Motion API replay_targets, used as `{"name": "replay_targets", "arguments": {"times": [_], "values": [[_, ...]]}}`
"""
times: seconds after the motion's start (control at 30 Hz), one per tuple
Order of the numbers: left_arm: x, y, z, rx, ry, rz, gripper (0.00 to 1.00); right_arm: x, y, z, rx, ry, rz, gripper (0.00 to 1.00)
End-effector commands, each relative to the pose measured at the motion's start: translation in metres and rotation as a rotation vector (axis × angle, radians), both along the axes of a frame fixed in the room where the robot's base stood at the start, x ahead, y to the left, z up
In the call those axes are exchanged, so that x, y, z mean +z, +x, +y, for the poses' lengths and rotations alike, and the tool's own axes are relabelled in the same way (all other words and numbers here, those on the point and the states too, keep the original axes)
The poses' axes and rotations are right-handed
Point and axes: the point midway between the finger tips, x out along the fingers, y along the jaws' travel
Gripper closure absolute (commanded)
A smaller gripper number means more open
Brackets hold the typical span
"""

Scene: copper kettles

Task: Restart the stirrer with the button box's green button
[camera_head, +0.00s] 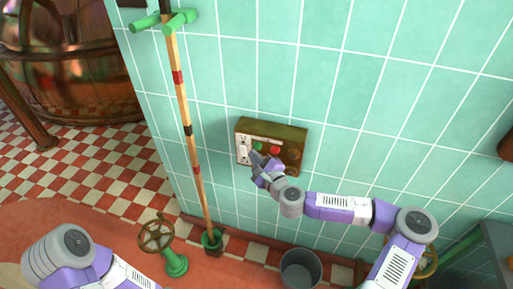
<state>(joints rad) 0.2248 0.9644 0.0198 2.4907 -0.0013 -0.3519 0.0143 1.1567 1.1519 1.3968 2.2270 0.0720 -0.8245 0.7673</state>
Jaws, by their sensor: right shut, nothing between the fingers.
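The button box (290,133) is a brownish-olive box mounted on the teal tiled wall, near the middle of the head view. Its green button (258,146) is on the left part of its face, with a red button (275,150) to its right and a pale panel (243,152) at the left edge. My right gripper (256,156) is shut and empty, its tips just below the green button; I cannot tell whether they touch it. My left arm shows at the lower left, but its gripper is out of view.
A wooden pole (187,130) with coloured bands stands left of the box. A green-based handwheel (157,234) and a grey bucket (301,268) are on the floor below. A copper kettle (75,75) stands at the upper left. The wall around the box is mostly clear.

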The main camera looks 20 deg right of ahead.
Motion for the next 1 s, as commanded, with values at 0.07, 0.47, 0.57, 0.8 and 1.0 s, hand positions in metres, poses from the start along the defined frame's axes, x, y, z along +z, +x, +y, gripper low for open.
{"name": "replay_targets", "arguments": {"times": [0.07, 0.47, 0.57, 0.8, 1.0], "values": [[0.0, 0.0, 0.0, 0.0, 0.0, 0.0, 0.34, 0.0, 0.0, 0.0, 0.0, 0.0, 0.0, 1.0], [0.0, 0.0, 0.0, 0.0, 0.0, 0.0, 0.34, 0.0, 0.0, 0.0, 0.0, 0.0, 0.0, 1.0], [0.0, 0.0, 0.0, 0.0, 0.0, 0.0, 0.34, 0.0, 0.0, 0.0, 0.0, 0.0, 0.0, 1.0], [0.0009, 0.0, 0.0, 0.0, 0.0, 0.0, 0.34, 0.0002, 0.0025, -0.0017, 0.0, 0.0, 0.0, 1.0], [0.002, 0.0, 0.0, 0.0, 0.0, 0.0, 0.34, 0.0003, 0.0072, -0.0047, 0.0, -0.001, 0.0, 1.0]]}}
